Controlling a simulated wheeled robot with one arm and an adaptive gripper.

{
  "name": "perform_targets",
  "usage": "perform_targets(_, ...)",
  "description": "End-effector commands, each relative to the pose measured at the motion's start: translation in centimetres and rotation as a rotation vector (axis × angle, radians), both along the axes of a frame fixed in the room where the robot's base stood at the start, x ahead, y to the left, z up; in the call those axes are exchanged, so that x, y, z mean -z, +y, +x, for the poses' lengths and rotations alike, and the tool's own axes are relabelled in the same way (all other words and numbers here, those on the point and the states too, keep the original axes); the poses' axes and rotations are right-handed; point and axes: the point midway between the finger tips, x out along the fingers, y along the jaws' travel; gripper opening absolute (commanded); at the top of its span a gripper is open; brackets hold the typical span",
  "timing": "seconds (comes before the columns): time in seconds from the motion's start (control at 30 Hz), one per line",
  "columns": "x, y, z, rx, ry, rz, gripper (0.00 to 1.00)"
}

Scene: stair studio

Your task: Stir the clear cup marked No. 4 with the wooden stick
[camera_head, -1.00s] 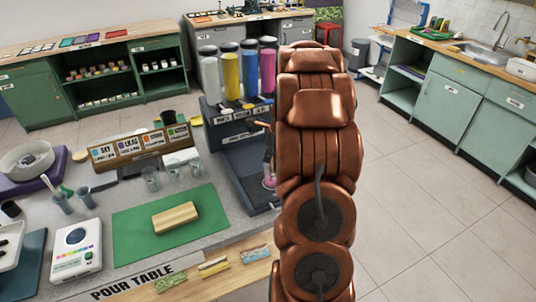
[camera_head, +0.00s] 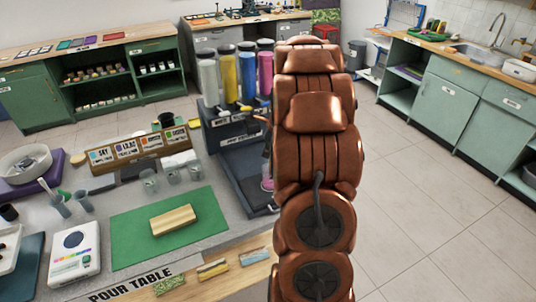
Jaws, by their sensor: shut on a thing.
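My brown padded arm fills the middle of the view and covers most of my gripper. Only a dark sliver, apparently part of my gripper (camera_head: 267,145), shows at the arm's left edge; its fingertips are hidden. Just below it, a small clear cup with pink contents (camera_head: 267,183) stands on the dark tray, partly hidden by the arm. Three clear cups stand behind the green mat: a left one (camera_head: 149,181), a middle one (camera_head: 172,174) and a right one (camera_head: 194,171). No number is readable on any cup. I cannot make out the wooden stick.
A wooden block (camera_head: 173,220) lies on the green mat (camera_head: 130,240). Tall colour dispensers (camera_head: 228,75) stand on a dark stand behind the tray (camera_head: 238,170). A label rack (camera_head: 138,148), a white scale (camera_head: 74,252) and grey cups (camera_head: 60,206) occupy the left. Floor at right is clear.

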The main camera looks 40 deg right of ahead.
Motion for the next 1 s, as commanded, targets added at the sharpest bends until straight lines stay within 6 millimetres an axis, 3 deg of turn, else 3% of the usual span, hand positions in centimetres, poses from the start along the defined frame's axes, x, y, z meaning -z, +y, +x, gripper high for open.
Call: perform_targets(1.0,-5.9,0.6,-0.4,-0.002,0.001,-0.001,0.00)
